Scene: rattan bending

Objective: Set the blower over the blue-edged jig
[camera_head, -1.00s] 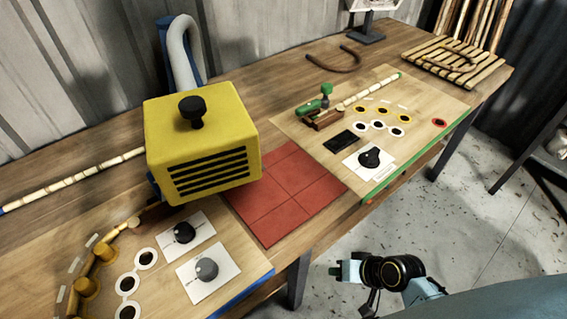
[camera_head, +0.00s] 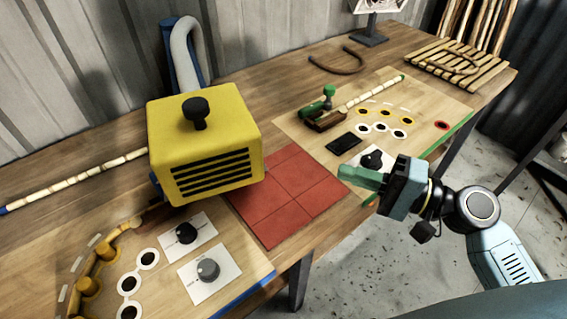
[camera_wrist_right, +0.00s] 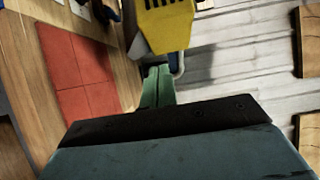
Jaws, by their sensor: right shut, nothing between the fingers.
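The blower is a yellow box (camera_head: 200,145) with a black knob on top and dark slots in its front. It is near the back edge of the bench, left of the red tiles, and its lower part shows in the right wrist view (camera_wrist_right: 166,26). The blue-edged jig (camera_head: 240,264) is the board at the front left, with yellow pegs, white rings and two dials; the blower hides part of it. My right gripper (camera_head: 342,172) is shut and empty, above the front edge of the green-edged board; its green fingers show in the right wrist view (camera_wrist_right: 157,82). My left gripper is not in view.
Red tiles (camera_head: 290,195) lie between the two boards. The green-edged jig (camera_head: 300,130) carries a green clamp (camera_head: 317,105) and rings. A curved rattan piece (camera_head: 340,64) and a slatted rack (camera_head: 460,62) are at the back right. A segmented cane (camera_head: 75,180) lies at left.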

